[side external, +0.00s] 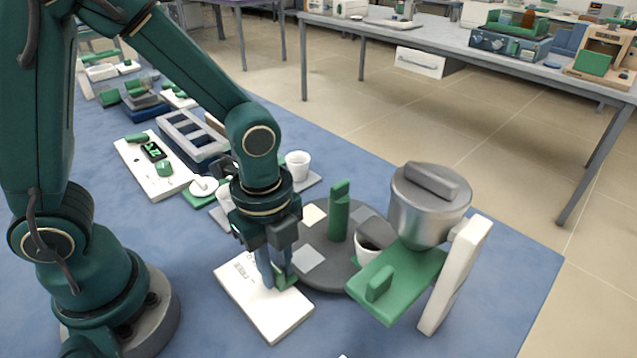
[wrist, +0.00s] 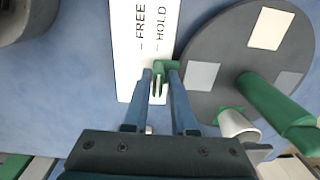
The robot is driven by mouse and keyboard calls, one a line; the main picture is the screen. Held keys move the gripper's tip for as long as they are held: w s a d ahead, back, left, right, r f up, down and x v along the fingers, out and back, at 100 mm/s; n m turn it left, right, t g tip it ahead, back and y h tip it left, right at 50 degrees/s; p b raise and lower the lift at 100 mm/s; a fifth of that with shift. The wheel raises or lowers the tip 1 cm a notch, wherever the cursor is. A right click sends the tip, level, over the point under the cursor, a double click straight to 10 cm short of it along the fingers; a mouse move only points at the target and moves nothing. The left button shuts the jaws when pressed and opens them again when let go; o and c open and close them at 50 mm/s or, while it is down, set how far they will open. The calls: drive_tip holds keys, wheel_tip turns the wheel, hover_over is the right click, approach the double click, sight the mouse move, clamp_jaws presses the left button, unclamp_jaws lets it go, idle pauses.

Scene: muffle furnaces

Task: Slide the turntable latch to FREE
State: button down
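The turntable latch is a small green slider (wrist: 166,68) on a white plate (side external: 252,300). In the wrist view the plate (wrist: 127,70) carries the words FREE and HOLD side by side, each with a dash; the latch lies in line with the HOLD dash. My gripper (wrist: 160,75) is low over the plate, its two blue fingers on either side of the latch, with a visible gap between them. Contact with the latch cannot be told. In the side view my gripper (side external: 275,283) partly hides the latch. The round dark grey turntable (side external: 322,282) is beside the plate.
A green post (side external: 339,212) stands on the turntable, with pale square patches and a white cup (side external: 368,247). A metal hopper (side external: 428,205) on a white stand with a green platform (side external: 398,283) is close on the right. A white board (side external: 150,165) and a grey rack lie behind.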

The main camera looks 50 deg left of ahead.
sight(257, 300)
drive_tip(key=shift+s+f, duration=0.25)
drive_tip(key=shift+s, duration=0.6)
drive_tip(key=shift+s+f, duration=0.25)
drive_tip(key=shift+s, duration=0.8)
drive_tip(key=c, duration=1.1)
unclamp_jaws()
drive_tip(key=shift+w+r, duration=0.1)
drive_tip(key=shift+r, duration=3.45)
